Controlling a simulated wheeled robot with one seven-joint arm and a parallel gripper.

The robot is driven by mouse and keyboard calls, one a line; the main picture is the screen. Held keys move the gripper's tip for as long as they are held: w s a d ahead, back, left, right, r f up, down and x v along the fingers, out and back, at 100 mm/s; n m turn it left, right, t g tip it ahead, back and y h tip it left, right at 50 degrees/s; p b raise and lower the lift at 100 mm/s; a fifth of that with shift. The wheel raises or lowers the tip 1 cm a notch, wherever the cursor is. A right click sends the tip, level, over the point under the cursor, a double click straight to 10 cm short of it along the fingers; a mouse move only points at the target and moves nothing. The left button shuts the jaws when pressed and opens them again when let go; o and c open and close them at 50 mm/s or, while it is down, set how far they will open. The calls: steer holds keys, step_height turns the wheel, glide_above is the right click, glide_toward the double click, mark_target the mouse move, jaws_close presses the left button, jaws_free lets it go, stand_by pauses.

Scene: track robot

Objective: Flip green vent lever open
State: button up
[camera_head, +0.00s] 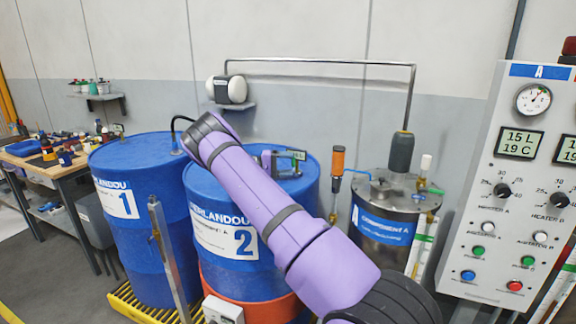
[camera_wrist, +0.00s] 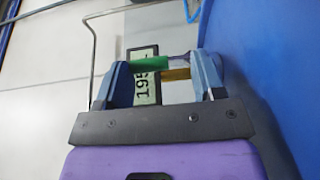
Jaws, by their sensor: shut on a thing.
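My gripper (camera_wrist: 165,78) is at the top of blue drum 2 (camera_head: 225,208), with its two blue-grey fingers set apart. It is shut on a green bar (camera_wrist: 148,62), which looks like the green vent lever. The bar lies across between the fingers, with a pale purple piece and a yellow piece (camera_wrist: 177,74) beside it. A small digital display (camera_wrist: 144,90) reading about 195 shows behind the fingers. In the head view the display (camera_head: 298,155) stands on the drum top; the lever's exact angle is unclear there.
Blue drum 1 (camera_head: 130,225) stands left. A steel tank (camera_head: 384,238) with fittings and a control panel (camera_head: 505,215) stand right. A bent metal pipe (camera_head: 318,61) runs above along the wall.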

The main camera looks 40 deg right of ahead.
stand_by(0.4)
steer(key=o, duration=0.9)
steer(key=shift+o, duration=0.2)
steer(key=v, duration=1.1)
steer(key=shift+s, duration=0.1)
